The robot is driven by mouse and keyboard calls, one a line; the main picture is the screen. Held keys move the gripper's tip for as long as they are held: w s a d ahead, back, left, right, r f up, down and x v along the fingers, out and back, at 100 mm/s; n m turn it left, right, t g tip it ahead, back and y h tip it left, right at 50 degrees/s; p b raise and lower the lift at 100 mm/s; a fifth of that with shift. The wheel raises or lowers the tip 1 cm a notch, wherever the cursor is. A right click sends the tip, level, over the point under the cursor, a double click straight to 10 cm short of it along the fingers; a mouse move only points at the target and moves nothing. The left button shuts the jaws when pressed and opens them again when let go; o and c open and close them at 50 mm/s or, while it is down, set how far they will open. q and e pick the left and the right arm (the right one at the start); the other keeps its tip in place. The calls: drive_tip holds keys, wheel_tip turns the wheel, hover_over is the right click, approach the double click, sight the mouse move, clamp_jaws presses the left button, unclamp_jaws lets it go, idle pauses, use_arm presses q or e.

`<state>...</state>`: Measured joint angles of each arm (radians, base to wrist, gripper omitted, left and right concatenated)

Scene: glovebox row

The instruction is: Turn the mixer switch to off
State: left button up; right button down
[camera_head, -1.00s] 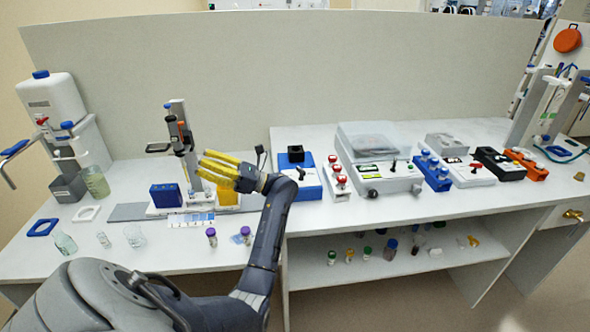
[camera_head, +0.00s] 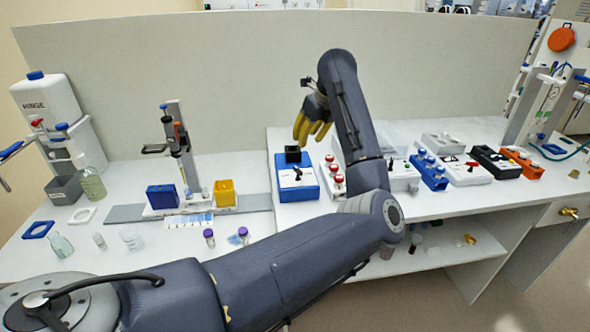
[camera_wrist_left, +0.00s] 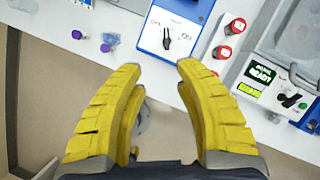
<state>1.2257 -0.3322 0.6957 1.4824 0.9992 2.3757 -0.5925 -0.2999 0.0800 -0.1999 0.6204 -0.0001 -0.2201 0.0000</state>
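The mixer (camera_head: 285,188) is a blue box with a white top plate and a black block at its back. Its black switch (camera_head: 298,174) sits on the white plate. In the left wrist view, the switch (camera_wrist_left: 167,40) stands between an OFF label on the left and an ON label on the right; I cannot tell surely which label it points to. My left gripper (camera_head: 313,138) has yellow fingers and hangs above the mixer's back right, apart from it. In the left wrist view, the fingers (camera_wrist_left: 158,70) are spread with nothing between them. My right gripper is not in view.
A white rack with red-topped knobs (camera_head: 337,178) stands close right of the mixer. Further right are a device with a READY display (camera_wrist_left: 260,74) and a blue block (camera_head: 428,172). Left are a yellow box (camera_head: 225,193) and purple-capped vials (camera_head: 209,235). Bench front edge lies before the mixer.

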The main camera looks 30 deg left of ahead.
use_arm(q)
approach(298, 169)
drive_tip(key=x, duration=0.9)
drive_tip(key=shift+a+f, duration=0.1)
drive_tip(key=shift+f, duration=0.2)
clamp_jaws()
idle(0.3)
